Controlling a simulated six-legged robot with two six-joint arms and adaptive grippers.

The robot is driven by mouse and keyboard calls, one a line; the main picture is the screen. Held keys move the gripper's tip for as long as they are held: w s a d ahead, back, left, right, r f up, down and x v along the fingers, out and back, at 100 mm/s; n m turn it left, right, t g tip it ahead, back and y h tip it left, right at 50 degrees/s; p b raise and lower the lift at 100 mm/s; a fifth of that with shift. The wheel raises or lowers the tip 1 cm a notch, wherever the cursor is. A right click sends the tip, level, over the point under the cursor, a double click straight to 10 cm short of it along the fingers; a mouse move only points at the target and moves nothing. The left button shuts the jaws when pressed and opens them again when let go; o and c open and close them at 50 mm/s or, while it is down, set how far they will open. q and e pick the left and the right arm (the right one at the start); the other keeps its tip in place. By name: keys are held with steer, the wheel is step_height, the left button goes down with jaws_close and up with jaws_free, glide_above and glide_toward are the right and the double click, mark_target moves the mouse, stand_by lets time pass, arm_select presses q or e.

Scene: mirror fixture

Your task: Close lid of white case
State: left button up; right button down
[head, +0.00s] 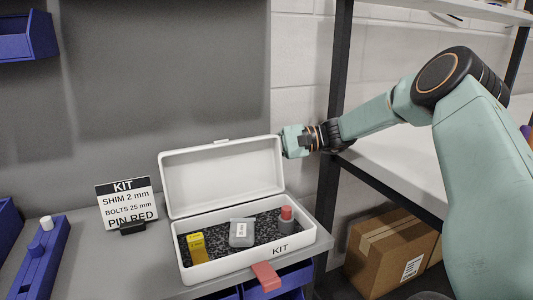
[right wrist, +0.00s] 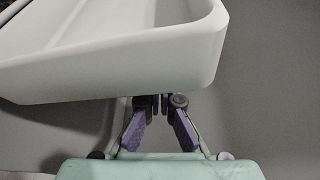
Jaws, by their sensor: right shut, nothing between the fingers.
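The white case (head: 250,262) stands on the grey bench with its lid (head: 222,178) raised, leaning back a little from upright. Inside it are a yellow block (head: 197,247), a grey labelled box (head: 241,232) and a red-capped piece (head: 286,215). My right gripper (head: 291,141) is at the lid's upper right corner, its fingers hidden behind the lid. In the right wrist view, the right gripper (right wrist: 162,103) is shut and empty, its tips close to the lid's edge (right wrist: 110,82). I cannot tell whether they touch. My left gripper is not in view.
A kit sign (head: 127,203) stands left of the case. A blue holder with a white knob (head: 40,262) lies further left. A shelf post (head: 336,90) and cardboard box (head: 388,252) are on the right.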

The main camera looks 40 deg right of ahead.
steer(key=x, duration=0.2)
steer(key=shift+w+a, duration=0.1)
steer(key=shift+a, duration=0.15)
steer(key=shift+r+b, duration=0.1)
steer(key=shift+b, duration=0.2)
